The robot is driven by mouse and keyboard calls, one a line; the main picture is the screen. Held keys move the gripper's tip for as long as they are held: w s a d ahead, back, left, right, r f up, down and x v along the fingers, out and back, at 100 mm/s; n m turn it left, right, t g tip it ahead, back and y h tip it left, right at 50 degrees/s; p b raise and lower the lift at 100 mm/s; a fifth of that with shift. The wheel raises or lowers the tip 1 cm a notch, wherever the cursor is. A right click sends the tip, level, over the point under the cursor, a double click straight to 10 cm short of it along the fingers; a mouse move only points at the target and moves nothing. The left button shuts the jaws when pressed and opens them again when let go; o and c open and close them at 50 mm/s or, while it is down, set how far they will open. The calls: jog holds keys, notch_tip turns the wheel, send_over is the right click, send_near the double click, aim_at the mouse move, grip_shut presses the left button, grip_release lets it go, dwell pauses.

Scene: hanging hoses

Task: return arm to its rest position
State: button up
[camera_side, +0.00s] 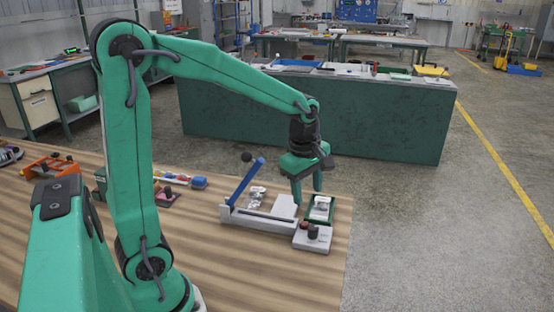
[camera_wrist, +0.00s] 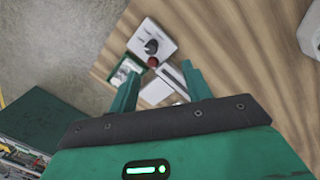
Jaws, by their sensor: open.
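My green arm stretches out to the right over the wooden table (camera_side: 270,270) in the side view. My gripper (camera_side: 308,198) points down above the right end of the table, between the white device with a blue lever (camera_side: 262,222) and a small green tray (camera_side: 320,208). In the wrist view my gripper (camera_wrist: 160,88) has its two fingers spread apart, with nothing held between them. The small green tray also shows in the wrist view (camera_wrist: 117,80), by the left finger. I cannot tell the exact height of the fingertips.
An orange tool (camera_side: 52,166), a dark red block (camera_side: 167,197) and small coloured items (camera_side: 185,181) lie at the left and back. A dark green bench (camera_side: 310,115) stands behind. The front of the table is clear.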

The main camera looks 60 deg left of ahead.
jog(key=s+d+r+m+t, duration=0.2)
jog(key=s+r+m, duration=0.1)
jog(key=s+m, duration=0.4)
jog(key=s+d+r+m+t, duration=0.2)
jog(key=s+m, duration=0.5)
jog(key=m, duration=0.6)
jog(key=shift+v, duration=0.95)
